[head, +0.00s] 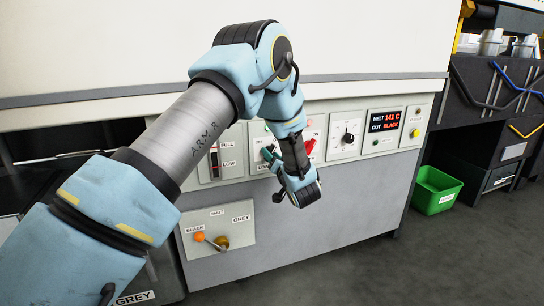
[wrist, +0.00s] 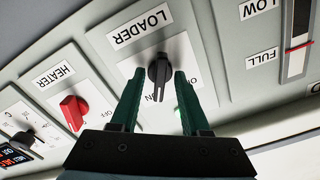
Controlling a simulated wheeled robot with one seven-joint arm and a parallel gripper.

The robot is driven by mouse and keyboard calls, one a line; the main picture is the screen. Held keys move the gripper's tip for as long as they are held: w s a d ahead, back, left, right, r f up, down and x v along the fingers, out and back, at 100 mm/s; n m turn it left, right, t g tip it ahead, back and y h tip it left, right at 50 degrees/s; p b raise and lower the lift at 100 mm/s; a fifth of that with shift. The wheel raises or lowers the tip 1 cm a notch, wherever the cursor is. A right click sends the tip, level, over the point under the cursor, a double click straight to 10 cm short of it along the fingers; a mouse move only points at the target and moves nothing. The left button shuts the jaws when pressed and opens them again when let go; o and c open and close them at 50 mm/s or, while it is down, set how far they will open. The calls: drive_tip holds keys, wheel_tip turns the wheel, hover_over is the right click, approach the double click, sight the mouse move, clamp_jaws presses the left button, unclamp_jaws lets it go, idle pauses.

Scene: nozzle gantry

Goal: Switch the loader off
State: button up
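The loader switch is a black rotary knob (wrist: 159,70) on a pale plate marked LOADER (wrist: 139,27), which appears upside down in the wrist view. The knob's bar runs roughly up and down in that picture, with a partly hidden label below it. My gripper (wrist: 159,76) has its two green fingers apart, one on each side of the knob, with gaps visible at both sides. A green lamp on the plate is partly covered by the right finger. In the head view my gripper (head: 270,154) is at the loader plate (head: 258,131), and the knob is hidden.
A red heater knob (wrist: 73,112) is beside the loader plate, and a FULL/LOW slot gauge (head: 214,162) is on its other side. A display (head: 384,121) reads MELT 141 C, OUT BLACK. An orange-knobbed lever (head: 199,237) is below. A green bin (head: 436,190) stands right.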

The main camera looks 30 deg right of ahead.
clamp_jaws()
drive_tip(key=shift+n, duration=0.3)
idle(0.4)
drive_tip(key=shift+f+n+b, duration=0.1)
drive_tip(key=shift+n+b, duration=3.9)
drive_tip(key=shift+n, duration=1.6)
drive_tip(key=shift+o, duration=0.2)
unclamp_jaws()
drive_tip(key=shift+s, duration=0.15)
